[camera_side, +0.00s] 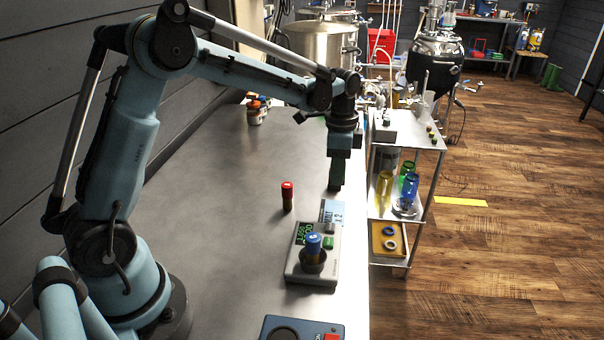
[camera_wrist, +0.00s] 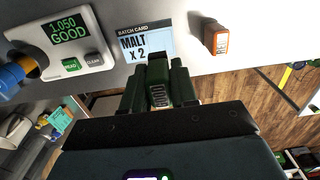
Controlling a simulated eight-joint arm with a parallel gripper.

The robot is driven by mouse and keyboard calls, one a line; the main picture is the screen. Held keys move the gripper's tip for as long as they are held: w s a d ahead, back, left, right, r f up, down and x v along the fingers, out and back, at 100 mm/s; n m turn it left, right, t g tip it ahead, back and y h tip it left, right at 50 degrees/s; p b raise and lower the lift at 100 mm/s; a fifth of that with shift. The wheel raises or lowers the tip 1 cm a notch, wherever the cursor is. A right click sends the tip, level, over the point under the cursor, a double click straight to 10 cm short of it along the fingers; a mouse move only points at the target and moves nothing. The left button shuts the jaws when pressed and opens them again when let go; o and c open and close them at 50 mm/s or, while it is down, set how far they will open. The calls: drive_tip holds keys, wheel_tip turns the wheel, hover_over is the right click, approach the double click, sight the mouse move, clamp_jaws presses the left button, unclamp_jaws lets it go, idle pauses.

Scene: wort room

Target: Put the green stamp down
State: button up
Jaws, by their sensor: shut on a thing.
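My gripper (camera_side: 338,160) is shut on the green stamp and points down over the bench, just behind the batch card (camera_side: 332,211). In the wrist view the green stamp (camera_wrist: 158,75) sits upright between my two fingers (camera_wrist: 158,88), with a pale marking on its near face. The fingers hide much of it in the side view, and I cannot tell whether its foot touches the bench. The batch card reads "MALT x 2" and also shows in the wrist view (camera_wrist: 145,42), right beyond the stamp.
A red-topped stamp (camera_side: 287,197) stands on the bench to the left. A meter (camera_side: 300,268) reading "1.050 GOOD" holds a blue-topped piece (camera_side: 313,244) in its cup. A metal shelf cart (camera_side: 405,150) stands past the bench's right edge.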

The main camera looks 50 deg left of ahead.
drive_tip(key=s+r, duration=0.3)
drive_tip(key=r, duration=0.1)
hover_over(306, 187)
wheel_tip(306, 187, down, 7)
drive_tip(key=shift+f, duration=2)
drive_tip(key=shift+f, duration=0.1)
drive_tip(key=o, duration=0.8)
drive_tip(key=shift+o, duration=0.2)
